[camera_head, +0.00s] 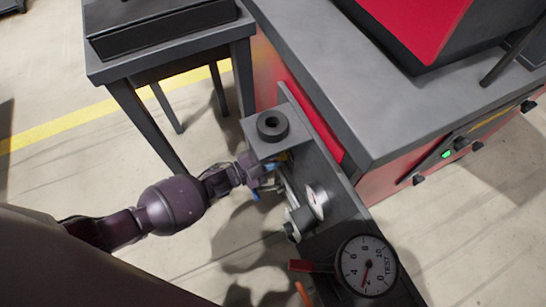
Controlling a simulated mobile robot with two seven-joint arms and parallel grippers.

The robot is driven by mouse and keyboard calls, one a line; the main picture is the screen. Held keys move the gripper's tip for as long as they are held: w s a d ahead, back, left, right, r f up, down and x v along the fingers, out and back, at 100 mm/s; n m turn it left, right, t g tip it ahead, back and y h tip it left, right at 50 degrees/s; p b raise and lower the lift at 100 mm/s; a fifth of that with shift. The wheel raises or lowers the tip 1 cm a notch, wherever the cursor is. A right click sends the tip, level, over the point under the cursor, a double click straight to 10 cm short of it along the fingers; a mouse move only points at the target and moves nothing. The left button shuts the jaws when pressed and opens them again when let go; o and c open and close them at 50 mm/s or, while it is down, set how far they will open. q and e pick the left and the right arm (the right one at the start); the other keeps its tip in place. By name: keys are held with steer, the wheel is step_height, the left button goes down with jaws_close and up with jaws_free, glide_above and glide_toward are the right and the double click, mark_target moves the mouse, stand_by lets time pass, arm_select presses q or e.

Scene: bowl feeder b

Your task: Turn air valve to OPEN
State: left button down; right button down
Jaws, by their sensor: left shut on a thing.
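My left gripper (262,175) reaches in from the left to the pipework on the side of the grey panel. It is shut on a small part with blue bits, which looks like the air valve's handle (255,196). The fingers hide most of the valve, so I cannot tell which way its handle points. My right gripper is not in view.
A grey panel (322,165) carries a small white gauge (317,201), metal fittings and a black ring (272,125). A large dial marked TEST (367,265) and a red lever (301,266) are in front. A grey table (165,52) stands at the back left; a red and grey machine (370,110) is at the right. Floor at left is open.

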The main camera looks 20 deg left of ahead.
arm_select(q)
steer(key=shift+m, duration=0.5)
steer(key=c, duration=1.1)
jaws_free()
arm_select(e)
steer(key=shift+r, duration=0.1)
arm_select(q)
steer(key=p+v, duration=0.2)
steer(key=v, duration=0.9)
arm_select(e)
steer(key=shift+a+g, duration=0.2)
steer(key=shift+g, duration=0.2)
arm_select(q)
steer(key=shift+d, duration=0.1)
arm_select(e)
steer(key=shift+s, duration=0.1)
